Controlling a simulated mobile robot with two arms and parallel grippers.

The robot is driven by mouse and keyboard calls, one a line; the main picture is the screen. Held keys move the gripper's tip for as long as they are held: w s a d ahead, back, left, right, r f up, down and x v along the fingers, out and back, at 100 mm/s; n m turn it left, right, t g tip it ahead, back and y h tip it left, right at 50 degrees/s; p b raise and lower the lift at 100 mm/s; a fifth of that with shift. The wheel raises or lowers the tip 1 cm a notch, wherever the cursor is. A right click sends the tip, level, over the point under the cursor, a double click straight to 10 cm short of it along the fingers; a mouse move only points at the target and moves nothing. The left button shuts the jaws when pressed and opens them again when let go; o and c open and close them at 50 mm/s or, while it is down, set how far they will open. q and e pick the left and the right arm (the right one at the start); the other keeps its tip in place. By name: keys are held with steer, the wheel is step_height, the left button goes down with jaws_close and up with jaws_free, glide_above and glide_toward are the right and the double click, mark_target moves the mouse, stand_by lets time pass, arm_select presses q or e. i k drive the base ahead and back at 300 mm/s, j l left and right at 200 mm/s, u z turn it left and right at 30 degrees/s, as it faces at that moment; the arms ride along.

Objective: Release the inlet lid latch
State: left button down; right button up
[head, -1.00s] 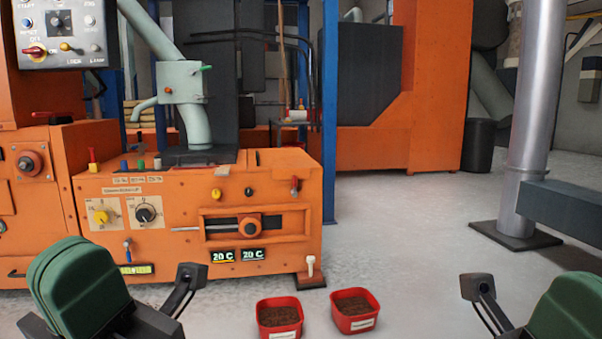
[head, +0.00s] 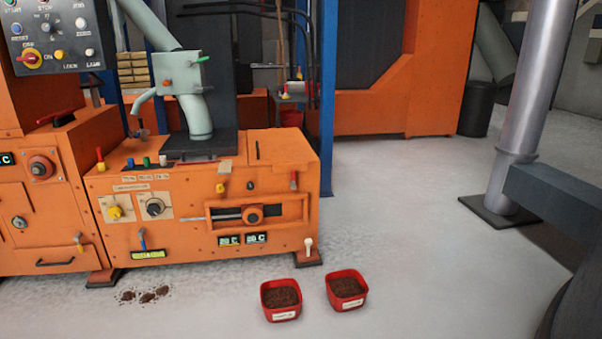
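An orange machine (head: 190,235) stands at the left of the head view. A pale grey-green inlet pipe with a box (head: 183,75) rises from its top, and a small green handle (head: 203,60) is on the box. A red handle (head: 55,118) lies on the left block, and a red-and-yellow lever (head: 100,160) stands at the top left edge of the front unit. I cannot tell which of these parts is the inlet lid latch. Neither of my grippers is in view.
Two red tubs of brown material (head: 281,299) (head: 346,289) stand on the floor before the machine. Brown crumbs (head: 145,295) lie to their left. A steel column (head: 530,110) and grey beam (head: 565,205) are at the right. The middle floor is clear.

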mark_target(292, 183)
steer(key=i+l, duration=0.35)
steer(key=i, duration=0.2)
steer(key=i+l, duration=0.35)
steer(key=i, duration=0.15)
steer(key=i+l, duration=0.3)
steer(key=i, duration=0.25)
steer(key=i+l, duration=0.35)
steer(key=i, duration=0.15)
